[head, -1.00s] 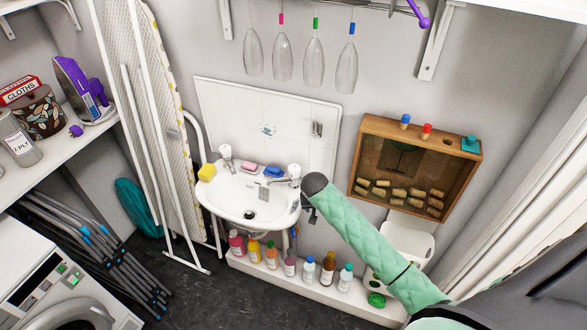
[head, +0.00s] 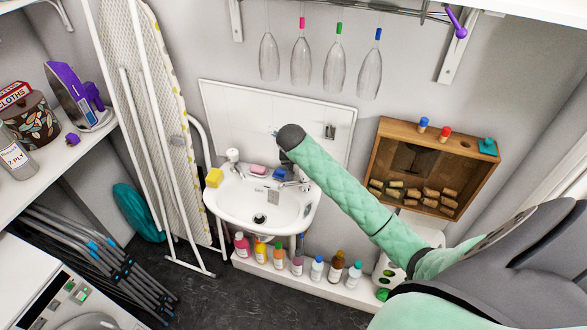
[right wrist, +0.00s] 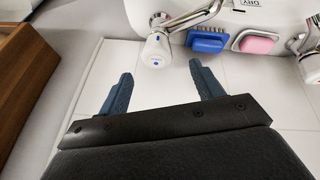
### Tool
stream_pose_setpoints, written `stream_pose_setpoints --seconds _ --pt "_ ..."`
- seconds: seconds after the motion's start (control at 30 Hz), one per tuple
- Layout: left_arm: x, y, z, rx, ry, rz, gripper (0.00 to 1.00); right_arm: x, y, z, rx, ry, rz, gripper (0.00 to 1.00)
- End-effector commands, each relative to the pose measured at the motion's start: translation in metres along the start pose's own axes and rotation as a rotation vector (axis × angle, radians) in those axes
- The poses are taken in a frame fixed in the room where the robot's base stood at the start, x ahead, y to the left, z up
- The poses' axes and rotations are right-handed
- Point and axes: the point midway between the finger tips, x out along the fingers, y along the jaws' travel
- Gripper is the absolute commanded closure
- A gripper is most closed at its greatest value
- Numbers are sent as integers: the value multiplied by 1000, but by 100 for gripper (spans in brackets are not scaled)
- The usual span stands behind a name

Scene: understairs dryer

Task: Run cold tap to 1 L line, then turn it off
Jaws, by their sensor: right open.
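The cold tap, with a white knob marked blue (right wrist: 157,48), shows in the right wrist view just beyond my right gripper (right wrist: 161,70). The gripper is open and empty, its blue fingers apart and the knob lying ahead of the gap. In the head view my right arm's end covers most of this tap; only part of it shows above the basin's right side. The other tap (head: 233,157) stands at the basin's left rear. The white basin (head: 224,205) has an open-looking dark drain (head: 259,218), and I see no water. A small label reading "DRY" (right wrist: 257,3) is partly cut off.
A blue brush (right wrist: 207,40) and pink soap (right wrist: 257,42) lie between the taps. A yellow sponge (head: 214,177) sits at the basin's left. A wooden box (head: 385,150) hangs to the right. Several bottles (head: 297,263) stand below.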

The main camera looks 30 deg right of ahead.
Motion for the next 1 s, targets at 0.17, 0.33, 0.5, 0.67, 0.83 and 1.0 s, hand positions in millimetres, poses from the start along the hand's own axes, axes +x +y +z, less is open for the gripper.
stream_pose_setpoints --seconds 0.17,0.33,0.5,0.67,0.83,1.0 --pt "-11 1 2 0 -2 1 64 16 2 0 0 -5 4 34" --pt "-23 1 1 0 -2 1 64 41 1 0 0 -5 4 34" --pt "-32 0 0 0 -1 1 64 63 1 0 0 -4 3 34" --pt "-34 0 -1 0 -1 1 64 74 1 1 0 -3 2 34" --pt "-34 3 0 0 -2 3 64 77 0 1 0 -2 1 34" --pt "-34 4 -1 0 -1 3 64 76 0 1 0 -2 1 42"
